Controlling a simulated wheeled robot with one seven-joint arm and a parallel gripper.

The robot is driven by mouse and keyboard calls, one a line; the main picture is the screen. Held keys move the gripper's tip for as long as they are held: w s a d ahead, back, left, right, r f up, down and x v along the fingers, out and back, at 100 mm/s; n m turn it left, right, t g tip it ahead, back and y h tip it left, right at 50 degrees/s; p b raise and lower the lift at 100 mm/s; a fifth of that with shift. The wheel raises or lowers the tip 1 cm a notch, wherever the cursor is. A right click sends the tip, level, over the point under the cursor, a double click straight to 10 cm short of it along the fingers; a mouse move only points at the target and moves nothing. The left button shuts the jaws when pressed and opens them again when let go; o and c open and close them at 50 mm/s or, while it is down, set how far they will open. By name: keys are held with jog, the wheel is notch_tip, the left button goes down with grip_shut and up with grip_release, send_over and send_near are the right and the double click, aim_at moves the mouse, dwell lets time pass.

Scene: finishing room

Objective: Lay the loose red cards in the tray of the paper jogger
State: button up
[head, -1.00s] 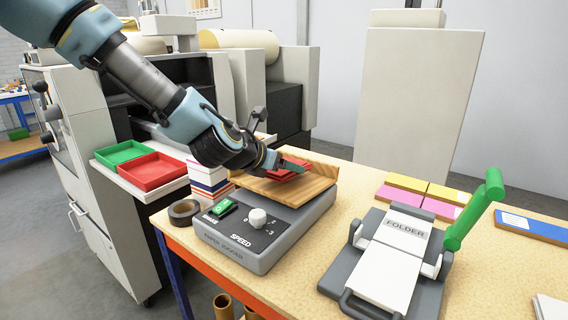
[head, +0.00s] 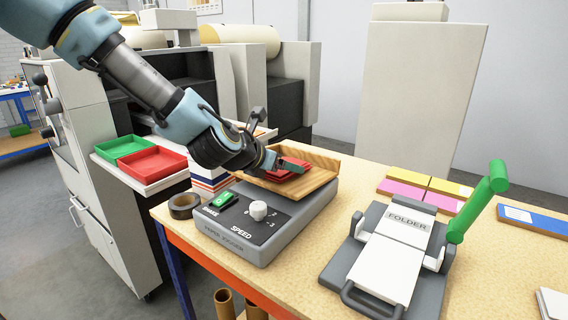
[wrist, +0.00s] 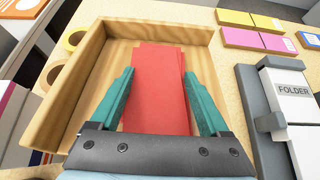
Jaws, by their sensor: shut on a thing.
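A small stack of red cards (head: 290,168) is between the fingers of my gripper (head: 287,165). In the wrist view the red cards (wrist: 160,90) lie lengthwise between the two teal fingers (wrist: 160,100), with their edges slightly uneven. The wooden tray (head: 318,177) of the grey paper jogger (head: 240,243) is directly under them. In the wrist view the tray's walls (wrist: 152,29) stand at the far side and the left. The cards are over the tray floor; whether they touch it I cannot tell.
The folder (head: 387,265) with a green lever (head: 477,203) stands right of the jogger. A tape roll (head: 184,206) lies at its left. Green (head: 121,147) and red (head: 152,165) trays sit farther left. Pink and yellow stacks (head: 407,193) lie behind the folder.

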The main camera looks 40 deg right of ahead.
dwell(0.3)
jog(key=o, duration=1.3)
jog(key=shift+a, duration=0.1)
jog(key=p+v, duration=0.2)
jog(key=v, duration=0.8)
jog(key=shift+a+r, duration=0.2)
jog(key=shift+a, duration=0.05)
jog(key=shift+s, duration=0.1)
